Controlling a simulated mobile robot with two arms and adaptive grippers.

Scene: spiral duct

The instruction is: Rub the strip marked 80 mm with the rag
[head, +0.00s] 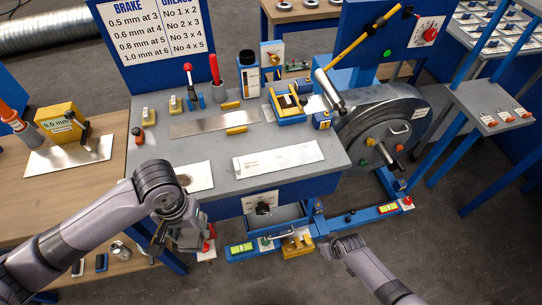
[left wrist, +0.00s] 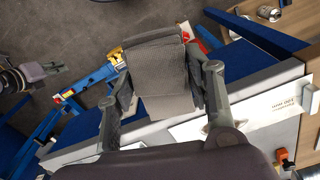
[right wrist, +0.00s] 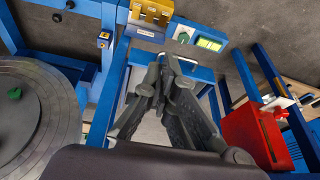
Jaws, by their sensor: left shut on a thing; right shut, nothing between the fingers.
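My left gripper (head: 188,236) is shut on a grey folded rag, hanging just off the bench's front edge; the left wrist view shows the rag (left wrist: 165,75) between the fingers. A long white strip (head: 278,158) with small print lies on the grey bench top near the front edge. A paler plate (head: 195,177) lies to its left, partly behind my left arm; it carries print in the left wrist view (left wrist: 275,108). A bare metal strip (head: 214,123) lies farther back. I cannot read an 80 mm mark on any. My right gripper (head: 345,246) is shut and empty, low in front of the bench.
A yellow block (head: 60,122) stands on a plate on the wooden table at left. Red-handled tools (head: 215,75), a dark jar and a blue tray (head: 288,101) stand at the bench's back. A large grey drum (head: 385,130) stands at right. An open drawer (head: 275,217) juts below the bench.

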